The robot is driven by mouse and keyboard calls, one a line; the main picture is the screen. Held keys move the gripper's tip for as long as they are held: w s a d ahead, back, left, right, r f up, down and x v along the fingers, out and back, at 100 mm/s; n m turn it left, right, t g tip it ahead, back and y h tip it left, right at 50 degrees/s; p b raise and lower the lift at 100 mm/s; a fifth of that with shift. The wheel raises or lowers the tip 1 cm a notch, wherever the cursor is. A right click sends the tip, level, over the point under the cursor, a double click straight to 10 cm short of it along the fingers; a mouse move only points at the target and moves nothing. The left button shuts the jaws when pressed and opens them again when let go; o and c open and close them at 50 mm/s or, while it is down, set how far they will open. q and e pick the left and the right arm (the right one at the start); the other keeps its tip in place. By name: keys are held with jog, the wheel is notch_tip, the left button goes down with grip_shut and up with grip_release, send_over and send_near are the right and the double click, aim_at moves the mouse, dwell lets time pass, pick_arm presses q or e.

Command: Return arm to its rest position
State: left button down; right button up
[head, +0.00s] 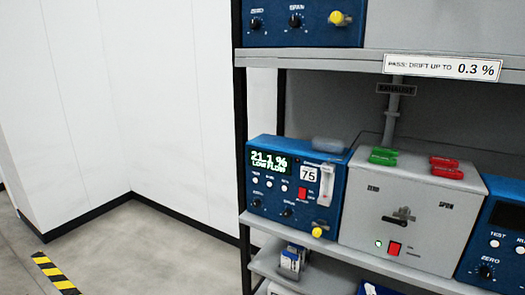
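Neither of my arms nor grippers shows in the head view. A blue analyser (265,200) stands on the rack's middle shelf, its display (270,161) reading 21.1 % LOW FLOW. It carries a 75 label, a red switch and a yellow knob (318,232). To its right is a grey box (380,222) with a dark lever, a lit green lamp and a red switch (394,249). Green clips (383,156) and red clips (446,167) lie on its top.
Another blue unit (495,245) is cut off at the right. The upper shelf (300,58) holds more equipment and a drift label (442,67). A small box (292,259) sits on a lower shelf. Open floor (150,250) lies left, with a yellow-black stripe (52,272) and white walls.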

jog(key=s+a+f+m+g+y, duration=0.2)
jog(key=s+a+f+m+y, duration=0.1)
jog(key=s+f, duration=0.6)
jog(key=s+a+f+m+g+y, duration=0.1)
jog(key=s+a+f+m+y, duration=0.2)
jog(key=s+f, duration=0.6)
jog(key=s+a, duration=0.2)
jog(key=shift+s+a+f+m+g+y, duration=0.15)
jog(key=shift+s+f+m+g+y, duration=0.25)
